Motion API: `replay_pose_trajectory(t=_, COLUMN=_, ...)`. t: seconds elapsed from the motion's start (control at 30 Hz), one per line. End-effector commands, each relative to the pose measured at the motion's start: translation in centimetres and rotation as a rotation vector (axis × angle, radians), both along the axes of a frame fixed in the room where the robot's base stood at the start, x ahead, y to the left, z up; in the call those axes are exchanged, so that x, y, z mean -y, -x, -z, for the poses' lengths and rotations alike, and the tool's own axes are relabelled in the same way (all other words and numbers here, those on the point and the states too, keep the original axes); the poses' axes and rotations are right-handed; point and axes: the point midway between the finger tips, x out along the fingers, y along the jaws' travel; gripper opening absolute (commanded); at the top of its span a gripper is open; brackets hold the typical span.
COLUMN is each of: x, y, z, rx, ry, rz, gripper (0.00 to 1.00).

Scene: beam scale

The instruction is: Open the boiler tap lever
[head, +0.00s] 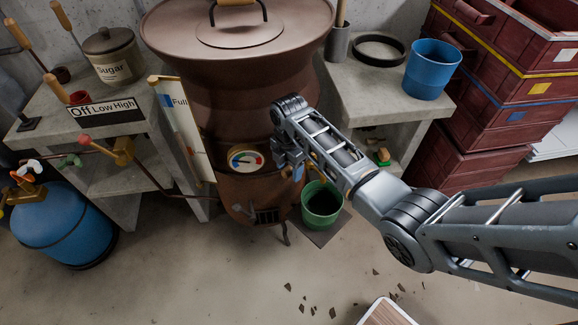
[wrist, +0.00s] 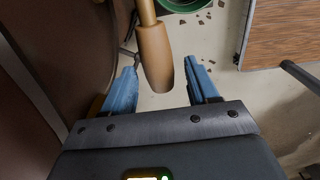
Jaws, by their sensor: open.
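The brown boiler (head: 245,75) stands in the middle of the head view, with a round gauge on its front. A tan tap lever (wrist: 156,50) comes down from the top of the wrist view, its rounded end in the space between my fingertips. In the head view my arm largely hides the tap. My gripper (wrist: 164,82) is open, with one blue finger on each side of the lever and a gap on both sides. I cannot tell the lever's depth relative to the fingertips. My gripper (head: 291,165) also shows small against the boiler's right side.
A green bucket (head: 321,213) stands on the floor below the tap area. A blue gas bottle (head: 62,225) stands at left. Concrete benches flank the boiler, and red crates (head: 500,100) are stacked at right. Dark scraps lie on the otherwise clear floor in front.

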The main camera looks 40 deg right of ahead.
Motion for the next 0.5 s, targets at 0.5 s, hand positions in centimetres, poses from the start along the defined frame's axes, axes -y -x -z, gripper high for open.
replay_pose_trajectory(t=0.5, x=0.00, y=-0.01, z=-0.04, rx=0.000, ry=0.000, rz=0.000, gripper=0.23)
